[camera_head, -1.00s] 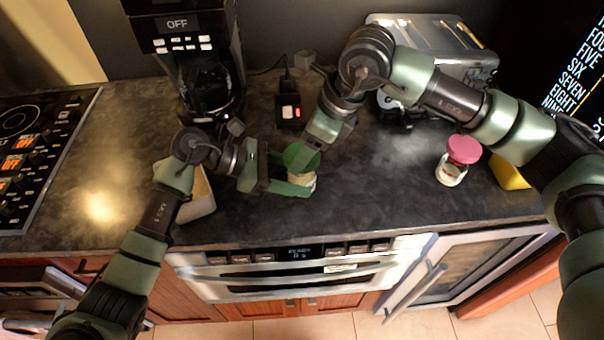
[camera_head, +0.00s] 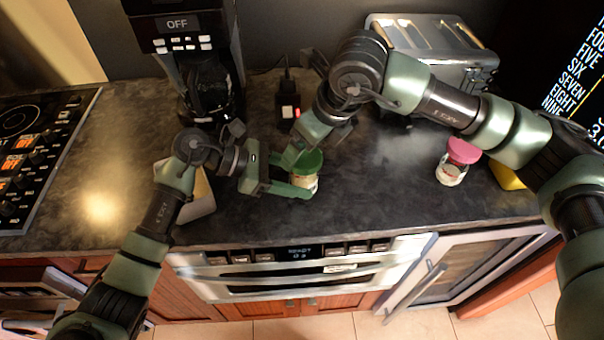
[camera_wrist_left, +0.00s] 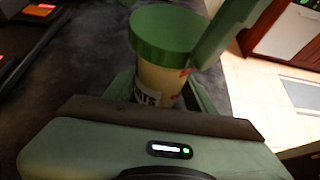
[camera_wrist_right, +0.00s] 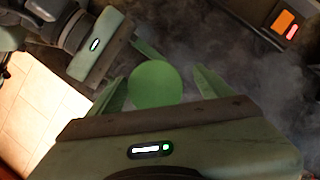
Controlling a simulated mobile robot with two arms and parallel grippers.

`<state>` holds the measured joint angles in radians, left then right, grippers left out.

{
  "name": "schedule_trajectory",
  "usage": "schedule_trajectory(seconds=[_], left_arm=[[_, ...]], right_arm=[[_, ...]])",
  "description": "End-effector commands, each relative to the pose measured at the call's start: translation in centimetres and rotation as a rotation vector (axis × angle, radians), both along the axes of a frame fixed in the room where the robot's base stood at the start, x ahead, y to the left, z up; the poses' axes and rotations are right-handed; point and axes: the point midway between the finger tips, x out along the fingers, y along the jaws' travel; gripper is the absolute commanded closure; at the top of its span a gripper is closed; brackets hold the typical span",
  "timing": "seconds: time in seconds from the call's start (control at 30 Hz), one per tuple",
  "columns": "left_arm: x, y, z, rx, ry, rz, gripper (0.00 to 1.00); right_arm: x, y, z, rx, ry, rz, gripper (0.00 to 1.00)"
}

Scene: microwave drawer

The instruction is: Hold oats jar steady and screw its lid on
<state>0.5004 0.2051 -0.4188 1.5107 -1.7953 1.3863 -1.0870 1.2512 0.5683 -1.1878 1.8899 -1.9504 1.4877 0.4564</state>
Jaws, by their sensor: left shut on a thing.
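The oats jar (camera_head: 304,184) stands on the dark counter, cream-coloured with a label partly reading "ATS" in the left wrist view (camera_wrist_left: 160,82). Its green lid (camera_head: 308,161) sits on top of the jar; I cannot tell how tightly. My left gripper (camera_head: 296,180) is shut on the jar's body from the left side. My right gripper (camera_head: 296,155) is over the lid from above. In the right wrist view its fingers are open on either side of the lid (camera_wrist_right: 156,84), with a gap on both sides.
A pink-lidded jar (camera_head: 452,165) and a yellow object (camera_head: 508,172) stand to the right. A toaster (camera_head: 440,45) and a coffee maker (camera_head: 205,85) are at the back. A tan, pale-sided container (camera_head: 200,200) is behind my left wrist. A black socket with a red light (camera_head: 288,105) lies behind the jar.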

Motion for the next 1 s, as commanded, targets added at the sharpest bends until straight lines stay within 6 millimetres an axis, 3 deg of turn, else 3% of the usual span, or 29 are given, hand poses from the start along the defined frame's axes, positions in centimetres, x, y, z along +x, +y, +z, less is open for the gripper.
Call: schedule_trajectory(seconds=[0.37,0.63,1.0], left_arm=[[0.20,0.15,0.03,0.001,-0.001,0.006,1.00],[0.22,0.15,0.04,0.001,-0.001,0.006,1.00],[0.21,0.14,0.04,0.001,-0.001,0.006,1.00]], right_arm=[[-0.14,0.01,-0.14,-0.002,0.005,0.021,0.22],[-0.10,0.02,-0.12,-0.001,0.004,0.315,0.22],[-0.12,0.08,-0.11,-0.001,0.006,0.590,0.22]])
